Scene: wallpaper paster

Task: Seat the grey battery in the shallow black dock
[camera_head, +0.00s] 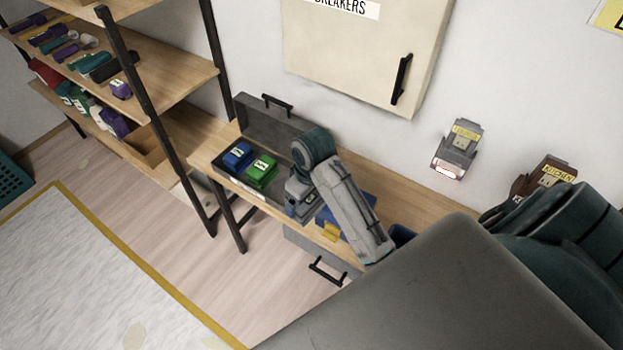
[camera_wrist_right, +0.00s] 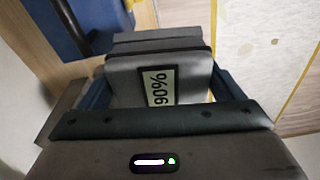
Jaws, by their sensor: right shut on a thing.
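A shallow black dock (camera_head: 229,176), with an upright back panel, lies on the wooden bench and holds a blue block and a green block. My right gripper (camera_head: 299,192) is at the dock's right end, pointing down and shut on the grey battery (camera_wrist_right: 125,75). In the right wrist view the battery sits between the two blue-grey jaws, its percent label facing the camera. In the head view the gripper and arm hide most of the battery and the dock's right end. I cannot tell whether the battery touches the dock. My left gripper is not in view.
The blue block (camera_head: 239,155) and green block (camera_head: 261,171) sit left of my gripper. A blue and yellow object (camera_head: 331,232) is close on its right. A cream breaker cabinet (camera_head: 355,50) hangs behind. Wooden shelves (camera_head: 165,78) with several items stand at left.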

